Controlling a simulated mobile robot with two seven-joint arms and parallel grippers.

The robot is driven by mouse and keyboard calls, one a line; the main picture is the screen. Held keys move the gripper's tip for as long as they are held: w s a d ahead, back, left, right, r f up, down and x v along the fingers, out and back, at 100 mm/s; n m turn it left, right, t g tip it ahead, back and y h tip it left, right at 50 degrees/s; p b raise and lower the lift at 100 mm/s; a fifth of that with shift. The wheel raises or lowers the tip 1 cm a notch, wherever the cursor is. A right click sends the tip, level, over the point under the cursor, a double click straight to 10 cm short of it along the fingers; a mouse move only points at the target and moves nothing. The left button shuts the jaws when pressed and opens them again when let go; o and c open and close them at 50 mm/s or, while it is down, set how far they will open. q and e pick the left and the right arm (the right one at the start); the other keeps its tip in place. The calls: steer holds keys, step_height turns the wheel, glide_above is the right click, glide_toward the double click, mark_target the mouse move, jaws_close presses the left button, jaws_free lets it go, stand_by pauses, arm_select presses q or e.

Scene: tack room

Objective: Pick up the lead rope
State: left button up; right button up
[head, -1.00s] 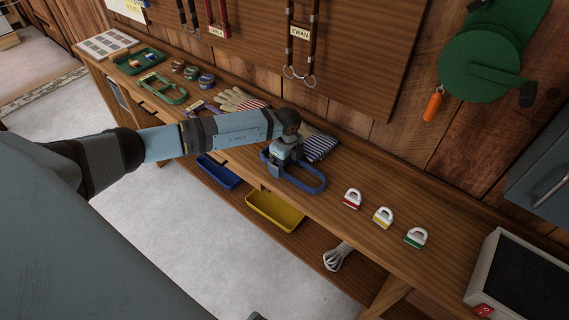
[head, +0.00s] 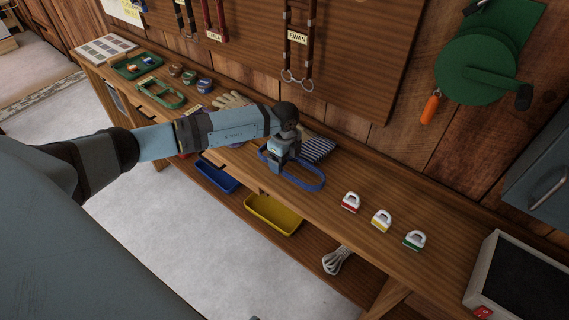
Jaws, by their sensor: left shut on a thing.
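My left gripper (head: 279,163) points down over the workbench (head: 330,216) and is shut on a blue loop (head: 308,184). The loop sticks out to the right of the fingers; its left part is partly hidden by the gripper. Whether it clears the bench top is hard to tell. A pale, bundled rope (head: 337,260) lies on the lower shelf (head: 305,254), apart from the gripper. My right gripper is not in view.
A striped cloth (head: 318,149) lies just behind the gripper. Red (head: 350,202), yellow (head: 381,221) and green (head: 414,241) padlock-like pieces stand to the right. Blue (head: 216,176) and yellow (head: 273,214) trays sit below. A green reel (head: 480,65) hangs on the wall.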

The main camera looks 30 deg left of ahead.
arm_select(q)
step_height(320, 180, up, 17)
steer(key=shift+r, duration=0.15)
stand_by(0.8)
